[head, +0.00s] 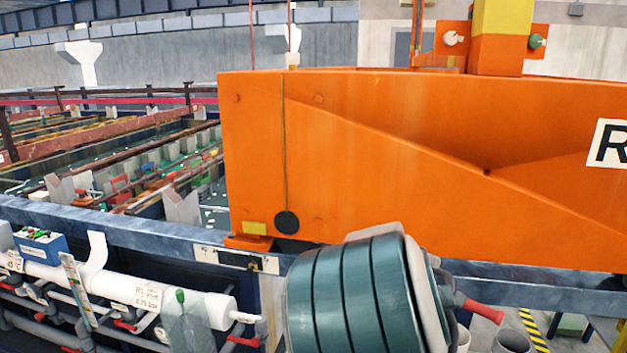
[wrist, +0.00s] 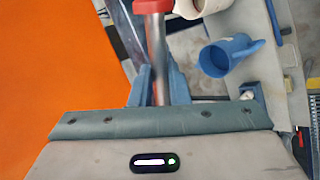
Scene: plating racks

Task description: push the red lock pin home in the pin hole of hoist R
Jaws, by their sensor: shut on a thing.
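The red lock pin (wrist: 156,45) is between the blue fingers of my gripper (wrist: 160,78) in the wrist view, its red head toward the top edge. A red piece, likely the same pin (head: 483,309), sticks out to the right of my gripper (head: 452,302) in the head view. The gripper is shut on it. Hoist R is the large orange beam (head: 400,150) with a black R on a white plate at the right. The gripper is low in front of the beam's lower edge. I cannot make out the pin hole.
White pipes with red-handled valves (head: 130,285) run at the lower left. A blue-grey rail (head: 120,226) crosses below the beam. Tanks lie behind at the left.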

